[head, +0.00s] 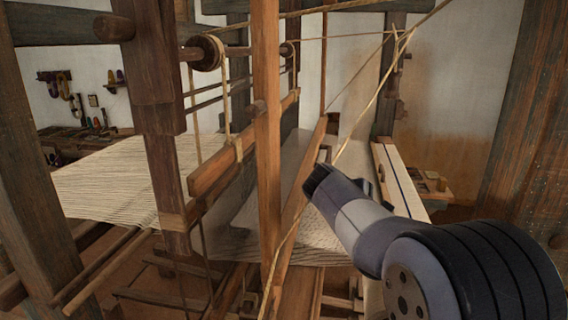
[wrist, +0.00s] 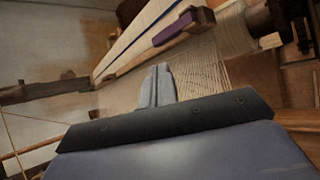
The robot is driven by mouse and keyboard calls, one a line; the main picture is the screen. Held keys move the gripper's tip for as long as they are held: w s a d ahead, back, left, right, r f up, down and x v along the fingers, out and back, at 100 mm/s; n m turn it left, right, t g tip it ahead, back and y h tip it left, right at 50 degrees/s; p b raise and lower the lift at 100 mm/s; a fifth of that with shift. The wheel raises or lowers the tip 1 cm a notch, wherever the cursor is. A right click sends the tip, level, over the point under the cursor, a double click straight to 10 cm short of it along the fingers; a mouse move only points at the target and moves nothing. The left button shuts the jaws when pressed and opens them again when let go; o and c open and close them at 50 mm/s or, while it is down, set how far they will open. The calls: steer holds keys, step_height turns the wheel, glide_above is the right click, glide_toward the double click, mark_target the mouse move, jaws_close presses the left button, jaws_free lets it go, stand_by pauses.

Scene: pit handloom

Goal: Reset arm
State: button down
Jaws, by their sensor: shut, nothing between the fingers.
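In the wrist view, the two grey fingers of my gripper (wrist: 157,86) are together, with nothing between them. They point towards the pale woven sheet of threads (wrist: 205,75) and the long cream beam with a dark stripe (wrist: 140,38). Whether they touch the threads I cannot tell. In the head view, my arm reaches in from the lower right, and its dark end is beside the loom's slanted wooden bar (head: 302,185). The fingers are hidden in that view.
The wooden loom frame (head: 268,130) and its upright posts fill the left and middle. Taut ropes (head: 372,105) run diagonally above my arm. The cream beam (head: 397,180) lies just behind it. A small wooden shelf (head: 432,186) is by the right wall.

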steer(key=p+x, duration=0.2)
steer(key=x, duration=0.9)
steer(key=shift+d, duration=0.1)
steer(key=shift+w+r, duration=0.25)
steer(key=shift+w, duration=0.05)
steer(key=shift+w+d+p, duration=0.1)
steer(key=shift+w+p, duration=0.25)
steer(key=shift+w, duration=0.05)
steer(key=shift+f, duration=0.1)
